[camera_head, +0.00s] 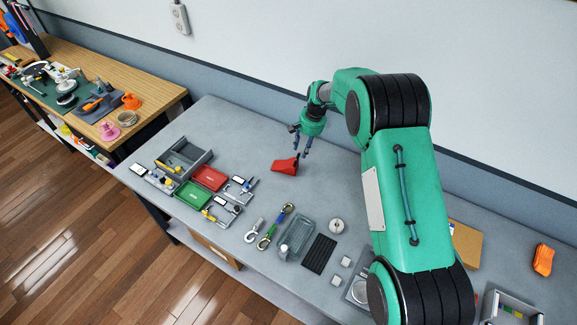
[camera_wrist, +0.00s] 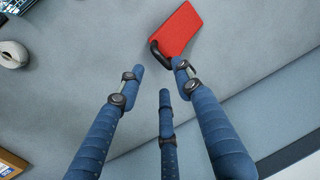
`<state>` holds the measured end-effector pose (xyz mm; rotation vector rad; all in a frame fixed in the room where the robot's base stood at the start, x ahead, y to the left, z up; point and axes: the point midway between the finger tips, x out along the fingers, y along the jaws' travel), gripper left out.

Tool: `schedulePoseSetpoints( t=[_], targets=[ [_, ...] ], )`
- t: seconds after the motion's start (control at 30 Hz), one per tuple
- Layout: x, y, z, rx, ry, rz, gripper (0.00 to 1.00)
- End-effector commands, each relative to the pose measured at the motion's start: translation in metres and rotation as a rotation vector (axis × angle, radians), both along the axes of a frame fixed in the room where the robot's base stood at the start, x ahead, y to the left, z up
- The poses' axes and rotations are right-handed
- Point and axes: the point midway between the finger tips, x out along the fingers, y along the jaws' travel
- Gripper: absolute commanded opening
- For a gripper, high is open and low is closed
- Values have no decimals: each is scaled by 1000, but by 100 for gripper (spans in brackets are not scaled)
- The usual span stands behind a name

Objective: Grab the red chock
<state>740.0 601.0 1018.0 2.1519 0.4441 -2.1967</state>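The red chock (camera_head: 285,166) is a wedge lying on the grey table in the head view, behind the trays and hooks. In the wrist view the red chock (camera_wrist: 178,30) shows a flat red face and a dark rounded end, just beyond the fingertips. My gripper (camera_head: 304,143) is above the table, slightly above and to the right of the chock in the head view. In the wrist view my gripper (camera_wrist: 160,80) has three blue fingers spread apart with nothing between them. The fingers look apart from the chock.
A red tray (camera_head: 209,178) and a green tray (camera_head: 193,195) lie left of the chock. Hooks (camera_head: 265,240), a clear container (camera_head: 294,238) and a black ribbed mat (camera_head: 319,254) lie toward the front edge. The wall (camera_head: 260,90) rises behind. Bare table surrounds the chock.

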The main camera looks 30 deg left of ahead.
Motion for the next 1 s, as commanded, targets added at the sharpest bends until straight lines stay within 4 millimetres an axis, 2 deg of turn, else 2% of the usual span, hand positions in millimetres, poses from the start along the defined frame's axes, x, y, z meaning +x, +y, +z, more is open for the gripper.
schedulePoseSetpoints(
  t=[0.2,0.67,1.0],
  targets=[
    [-1,3,-14,0,0,0,35],
    [-1,4,-17,0,1,0,35],
    [-3,12,-41,0,2,0,35]
  ],
)
